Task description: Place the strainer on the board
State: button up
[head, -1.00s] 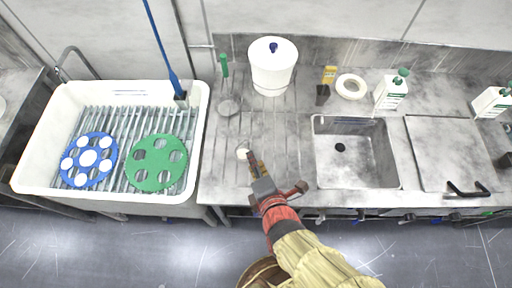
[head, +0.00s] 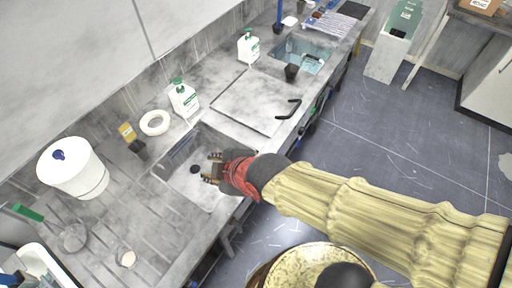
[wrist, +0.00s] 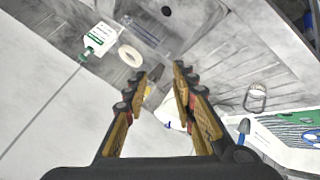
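The strainer (head: 75,237) lies on the ribbed drainboard at the lower left of the head view. It has a round grey mesh and a green handle. The board seems to be the flat square grey panel (head: 255,103) on the counter, beyond the sink. A black handle-shaped thing lies at its front right. Nothing else is seen on the panel. My gripper (head: 212,168) is over the sink, between the strainer and the panel, apart from both. In the wrist view my gripper (wrist: 167,78) has its fingers spread with nothing held. I cannot pick out the strainer surely there.
The sink (head: 190,170) is under my gripper. A white bucket (head: 75,175), a tape ring (head: 155,122) and a pump bottle (head: 184,98) stand along the wall. Another bottle (head: 248,46) is behind the panel. A small jar (head: 126,257) stands by the strainer.

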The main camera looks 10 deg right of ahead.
jog(key=s+d+r+m+h, duration=0.1)
jog(key=s+d+r+m, duration=0.1)
jog(key=d+m, duration=0.3)
jog(key=s+d+r+m+h, duration=0.2)
jog(key=d+m, duration=0.4)
jog(key=d, duration=0.5)
jog(key=s+d+r+m+g+h, duration=0.1)
jog(key=s+d+r+m+h, duration=0.1)
jog(key=d+m, duration=0.3)
jog(key=d+r, duration=0.1)
jog(key=d, duration=0.2)
jog(key=shift+d+r+m, duration=0.35)
jog(key=shift+m, duration=0.05)
jog(key=shift+f, duration=0.1)
jog(key=shift+a, duration=0.1)
